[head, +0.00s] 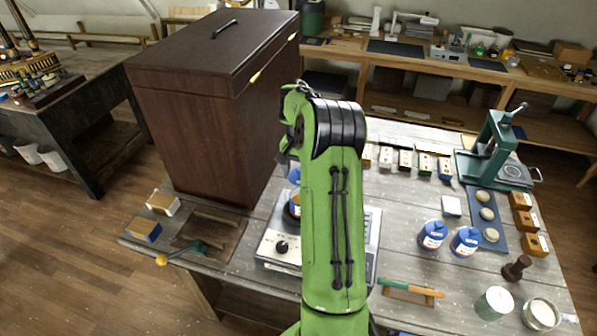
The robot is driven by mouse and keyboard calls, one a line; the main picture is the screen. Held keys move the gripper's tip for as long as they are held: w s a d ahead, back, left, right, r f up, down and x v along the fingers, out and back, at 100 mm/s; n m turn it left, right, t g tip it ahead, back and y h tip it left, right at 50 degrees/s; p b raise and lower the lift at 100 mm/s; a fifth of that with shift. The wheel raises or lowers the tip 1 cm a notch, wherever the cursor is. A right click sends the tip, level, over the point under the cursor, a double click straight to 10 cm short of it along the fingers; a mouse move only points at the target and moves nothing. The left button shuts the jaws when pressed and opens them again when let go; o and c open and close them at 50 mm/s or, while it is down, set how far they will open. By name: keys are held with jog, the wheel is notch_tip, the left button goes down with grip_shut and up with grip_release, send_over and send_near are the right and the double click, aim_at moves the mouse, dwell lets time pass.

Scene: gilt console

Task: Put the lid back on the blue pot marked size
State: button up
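Two blue pots with white labels and pale tops, a left one (432,236) and a right one (465,242), stand side by side on the bench. Their label words are too small to read. Another blue round vessel (293,209) with a brownish inside shows partly at the left edge of my green arm, on a pale appliance with a black knob (281,247). A small blue patch (294,175) shows just above it; I cannot tell what it is. My arm blocks the middle of the bench, and my gripper is hidden behind it. I cannot pick out a separate lid.
A tall brown cabinet (205,125) stands on the bench at back left. A green press (495,150), a blue mat (487,232) with pale discs, a green-handled tool (412,288) and a whitish jar (494,303) occupy the right. Bare wood (400,205) lies behind the pots.

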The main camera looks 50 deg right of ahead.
jog(key=shift+s+d+f+b, duration=0.15)
jog(key=shift+f+b, duration=0.2)
jog(key=shift+f, duration=0.45)
jog(key=shift+f+b, duration=1.85)
jog(key=shift+f, duration=0.65)
jog(key=shift+f, duration=0.1)
jog(key=o, duration=1.1)
jog(key=shift+r+p, duration=2.3)
jog(key=shift+r, duration=1.3)
jog(key=shift+f, duration=0.1)
grip_shut()
